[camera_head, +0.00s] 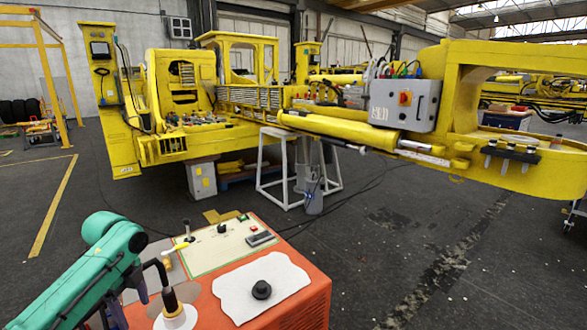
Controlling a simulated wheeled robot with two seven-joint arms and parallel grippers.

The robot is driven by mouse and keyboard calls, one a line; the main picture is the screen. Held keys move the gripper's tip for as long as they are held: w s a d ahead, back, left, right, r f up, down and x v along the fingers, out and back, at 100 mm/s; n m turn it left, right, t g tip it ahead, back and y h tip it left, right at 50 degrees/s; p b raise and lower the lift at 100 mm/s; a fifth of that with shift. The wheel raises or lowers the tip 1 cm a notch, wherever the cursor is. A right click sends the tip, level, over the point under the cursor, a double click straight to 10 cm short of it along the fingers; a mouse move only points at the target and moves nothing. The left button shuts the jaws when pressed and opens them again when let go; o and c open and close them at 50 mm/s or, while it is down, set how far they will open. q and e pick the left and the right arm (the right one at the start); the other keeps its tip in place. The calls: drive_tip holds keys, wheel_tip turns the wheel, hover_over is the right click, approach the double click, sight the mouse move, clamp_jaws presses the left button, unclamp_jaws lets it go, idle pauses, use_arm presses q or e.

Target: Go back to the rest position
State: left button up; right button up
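My teal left arm comes in from the lower left, and its dark end (158,272) bends down over the left part of an orange cabinet (292,311). I cannot tell whether the fingers there are open or shut. A dark and brown handle-like piece (170,299) on a white round base (176,319) stands just below this end; whether they touch is unclear. My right arm and gripper are out of view. The yellow boom (490,66) stretches across the right side, with a grey control box (405,104) mounted on it.
The cabinet top carries a light control panel (213,246), a short lever (187,229), a yellow stick-like item (175,248) and a white plate (243,287) with a black knob (261,289). White stands (270,170) are under the machine. Dark floor (400,235) is open at right.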

use_arm(q)
drive_tip(key=d+f+n, duration=0.1)
drive_tip(key=d+f, duration=0.7)
drive_tip(key=f, duration=0.1)
drive_tip(key=s+d+f+n+t+h, duration=0.2)
drive_tip(key=s+d+f+n, duration=0.4)
drive_tip(key=s+d+n, duration=0.35)
drive_tip(key=s+a+r+n+t+y, duration=0.15)
drive_tip(key=s+a+n, duration=0.25)
drive_tip(key=s+n, duration=0.45)
drive_tip(key=s+f+m+g, duration=0.1)
drive_tip(key=s+f+m, duration=0.15)
drive_tip(key=f, duration=1.95)
drive_tip(key=s+a+f+g, duration=0.1)
drive_tip(key=s+a+f, duration=0.1)
drive_tip(key=s+f, duration=1.3)
drive_tip(key=s, duration=0.3)
drive_tip(key=shift+a+f+g, duration=0.3)
drive_tip(key=shift+a+g, duration=0.05)
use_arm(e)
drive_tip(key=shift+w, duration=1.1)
use_arm(q)
drive_tip(key=shift+n, duration=0.25)
